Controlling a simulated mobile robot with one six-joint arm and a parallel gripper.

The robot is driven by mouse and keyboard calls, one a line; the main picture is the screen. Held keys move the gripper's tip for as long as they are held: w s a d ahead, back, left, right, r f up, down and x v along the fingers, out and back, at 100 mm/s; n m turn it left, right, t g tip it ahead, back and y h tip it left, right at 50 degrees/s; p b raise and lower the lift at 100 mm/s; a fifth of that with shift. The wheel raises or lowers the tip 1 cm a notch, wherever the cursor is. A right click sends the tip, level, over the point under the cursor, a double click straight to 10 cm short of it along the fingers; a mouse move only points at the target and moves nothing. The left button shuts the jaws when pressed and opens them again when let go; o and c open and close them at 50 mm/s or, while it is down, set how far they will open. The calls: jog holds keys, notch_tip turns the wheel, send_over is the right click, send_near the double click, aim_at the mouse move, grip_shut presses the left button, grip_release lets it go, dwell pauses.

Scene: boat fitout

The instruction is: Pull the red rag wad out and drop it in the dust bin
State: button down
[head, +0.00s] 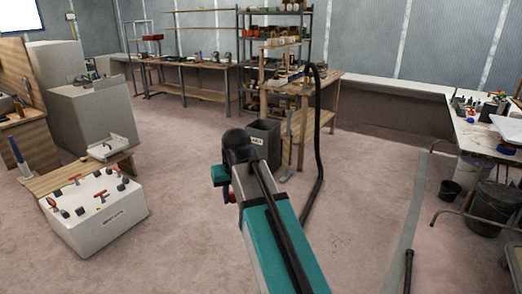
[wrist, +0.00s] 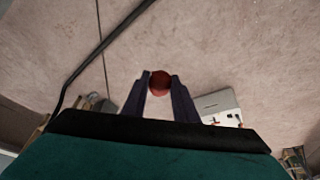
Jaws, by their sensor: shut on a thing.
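In the wrist view, my gripper (wrist: 159,84) has its two dark fingers shut on the round red rag wad (wrist: 160,79), held at the fingertips above bare floor. In the head view a bit of the red wad (head: 233,197) shows under my wrist; the fingers are mostly hidden. The white box (head: 96,216) with red handles and dark plugs stands at the lower left, apart from the wad; it also shows in the wrist view (wrist: 217,103). A grey open-topped bin with a small white label (head: 265,143), likely the dust bin, stands beyond my wrist by the wooden bench.
A black hose (head: 318,130) runs down beside the bench onto the floor. A small black bucket (head: 449,194) and a larger dark bin (head: 493,207) stand at the right by a cluttered table (head: 468,140). The middle floor is mostly clear.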

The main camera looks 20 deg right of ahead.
jog(key=s, duration=0.3)
jog(key=shift+s, duration=0.35)
